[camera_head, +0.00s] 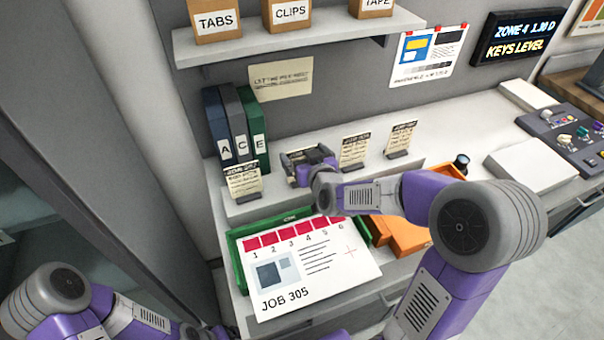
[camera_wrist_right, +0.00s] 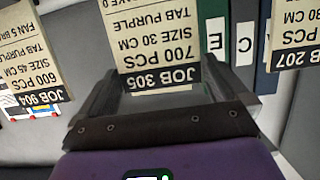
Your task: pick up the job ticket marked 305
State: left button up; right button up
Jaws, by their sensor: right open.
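The job ticket marked 305 (camera_wrist_right: 150,45) is a cream card with a black header band, upside down in the right wrist view. My right gripper (camera_wrist_right: 160,72) is open, with one dark finger to each side of the ticket's header end; I cannot tell whether it touches. In the head view my right gripper (camera_head: 308,160) is over the ledge, between the leftmost ticket and two tickets to the right, and ticket 305 is not made out there. My left arm is at the lower left, its gripper end unclear at the bottom edge.
Ticket 207 (camera_wrist_right: 292,40) and ticket 904 (camera_wrist_right: 30,60) flank it. Binders (camera_head: 238,130) stand behind. A large JOB 305 sheet (camera_head: 310,275) lies over a green tray (camera_head: 238,250), with an orange tray (camera_head: 408,235) beside it. The counter at right holds a control panel (camera_head: 565,130).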

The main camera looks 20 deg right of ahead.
jog(key=c, duration=1)
